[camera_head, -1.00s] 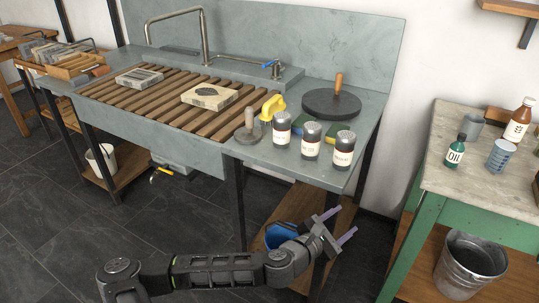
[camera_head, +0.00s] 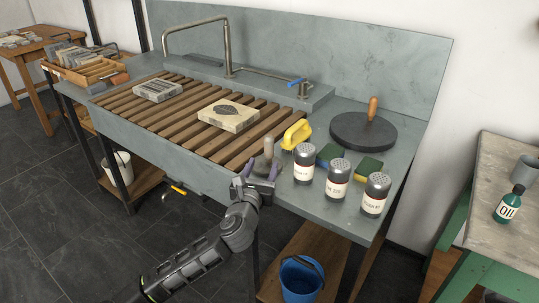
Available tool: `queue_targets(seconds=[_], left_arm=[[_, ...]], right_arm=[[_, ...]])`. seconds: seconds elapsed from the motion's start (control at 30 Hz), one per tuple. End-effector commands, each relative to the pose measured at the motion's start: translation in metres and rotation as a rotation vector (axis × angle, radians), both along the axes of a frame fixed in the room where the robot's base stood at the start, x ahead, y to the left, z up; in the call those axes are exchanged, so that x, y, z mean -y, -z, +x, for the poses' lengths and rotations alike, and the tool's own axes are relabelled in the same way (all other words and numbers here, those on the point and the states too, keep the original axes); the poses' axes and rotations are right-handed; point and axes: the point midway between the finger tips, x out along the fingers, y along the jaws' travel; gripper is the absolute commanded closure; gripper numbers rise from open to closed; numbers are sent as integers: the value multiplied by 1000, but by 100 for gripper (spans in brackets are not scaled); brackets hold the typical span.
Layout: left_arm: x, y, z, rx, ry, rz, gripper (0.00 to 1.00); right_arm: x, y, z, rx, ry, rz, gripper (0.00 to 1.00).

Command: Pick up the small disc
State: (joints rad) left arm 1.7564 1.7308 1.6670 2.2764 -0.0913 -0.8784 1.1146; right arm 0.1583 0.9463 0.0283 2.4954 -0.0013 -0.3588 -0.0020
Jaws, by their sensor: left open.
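The small disc (camera_head: 268,149), grey with an upright knob handle, stands at the front edge of the grey sink counter, right of the wooden slats. My left gripper (camera_head: 262,171) is open, its purple fingertips pointing at the disc from the front. The fingertips lie to either side of the disc's lower part in the picture and hide some of it. I cannot tell whether they touch it. A bigger dark disc (camera_head: 364,132) with a wooden handle lies at the back right of the counter. My right gripper is not in view.
Three shaker jars (camera_head: 337,178) stand close to the right of the small disc. A stone block (camera_head: 230,115) rests on the slats. A blue bucket (camera_head: 301,279) is below the counter.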

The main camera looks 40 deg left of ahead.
Motion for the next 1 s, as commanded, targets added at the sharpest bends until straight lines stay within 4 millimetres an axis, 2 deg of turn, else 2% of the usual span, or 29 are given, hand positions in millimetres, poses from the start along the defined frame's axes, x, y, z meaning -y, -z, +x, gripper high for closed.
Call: queue_targets(seconds=[0.2, 0.5, 0.8, 1.0], left_arm=[[0, 0, 2, 0, 2, 1, 47], [-9, 0, 25, -1, 3, 2, 47], [-10, 0, 26, -1, 3, 2, 47], [-19, -3, 47, 0, 2, 1, 47]], right_arm=[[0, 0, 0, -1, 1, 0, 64], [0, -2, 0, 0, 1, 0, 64], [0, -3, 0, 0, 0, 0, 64], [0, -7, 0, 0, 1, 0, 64]])
